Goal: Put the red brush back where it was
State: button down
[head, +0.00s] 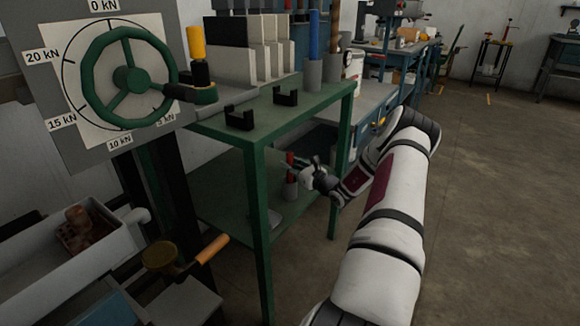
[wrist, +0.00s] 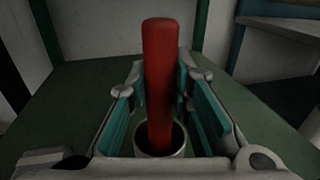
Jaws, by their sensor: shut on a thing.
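The red brush (head: 290,158) is upright on the green stand's lower shelf (head: 222,190). Its red handle (wrist: 160,75) fills the middle of the wrist view, and its lower end is inside the mouth of a grey cup (wrist: 176,148). The cup also shows in the head view (head: 290,188). My gripper (head: 308,174) reaches in from the right under the upper shelf. It is shut on the red handle, with a teal-padded finger on each side in the wrist view (wrist: 165,95). The brush's bottom end is hidden inside the cup.
On the upper shelf (head: 300,110) stand a blue handle (head: 314,35) and a brown handle (head: 334,28) in grey cups, beside black brackets and pale blocks. The green front leg (head: 261,235) and right leg (head: 341,165) flank the opening.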

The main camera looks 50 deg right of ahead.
jog(key=shift+f, duration=0.1)
jog(key=c, duration=1.4)
grip_release()
jog(key=shift+c, duration=0.2)
jog(key=shift+s, duration=0.3)
jog(key=s+a+p, duration=0.2)
jog(key=s+p, duration=0.1)
jog(key=s, duration=0.8)
jog(key=shift+s, duration=0.15)
jog(key=shift+r, duration=0.25)
